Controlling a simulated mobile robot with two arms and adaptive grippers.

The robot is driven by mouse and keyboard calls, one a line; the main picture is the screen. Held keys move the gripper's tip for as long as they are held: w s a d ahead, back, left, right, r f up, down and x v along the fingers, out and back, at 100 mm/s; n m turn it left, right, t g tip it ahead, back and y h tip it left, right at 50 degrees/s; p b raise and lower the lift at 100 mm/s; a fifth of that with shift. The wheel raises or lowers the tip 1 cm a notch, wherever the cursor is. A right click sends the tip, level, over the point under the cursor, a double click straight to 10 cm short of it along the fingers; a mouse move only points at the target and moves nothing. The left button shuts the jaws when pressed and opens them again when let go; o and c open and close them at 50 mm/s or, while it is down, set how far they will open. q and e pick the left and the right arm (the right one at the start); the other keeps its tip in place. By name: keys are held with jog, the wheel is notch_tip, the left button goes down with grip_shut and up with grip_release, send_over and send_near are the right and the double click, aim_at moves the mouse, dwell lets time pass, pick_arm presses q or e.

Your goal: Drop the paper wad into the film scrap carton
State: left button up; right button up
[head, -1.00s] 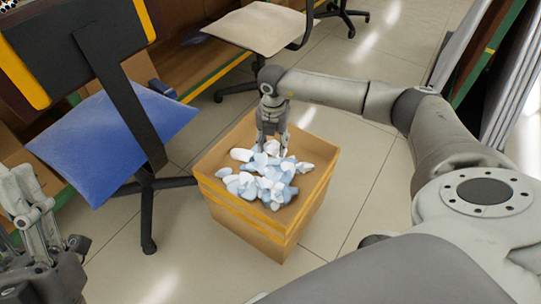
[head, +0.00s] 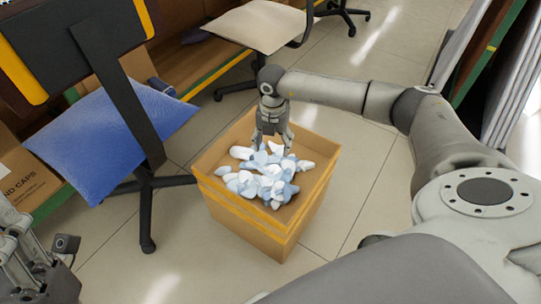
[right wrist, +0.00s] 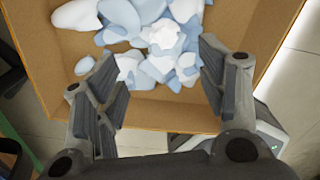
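The film scrap carton (head: 250,222) is an open brown box with a yellow band, standing on the floor and filled with white and pale blue scraps. My right gripper (head: 272,146) is over its far part, pointing down. In the right wrist view the right gripper (right wrist: 160,85) has its fingers wide apart with nothing gripped. A crumpled white lump, which looks like the paper wad (right wrist: 162,36), lies on the scraps beyond the fingertips, inside the carton walls. My left gripper (head: 25,255) is at the lower left, partly cut off; its fingers' opening is unclear.
A chair with a blue seat (head: 120,130) stands left of the carton. Another chair with a beige seat (head: 262,25) is behind it. A lettered cardboard box (head: 25,175) is at the left edge. Panels stand at the upper right. Tiled floor right of the carton is clear.

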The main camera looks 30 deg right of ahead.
jog(key=shift+r, duration=0.1)
notch_tip(320, 180, up, 12)
dwell(0.6)
jog(key=shift+s, duration=0.1)
dwell(0.3)
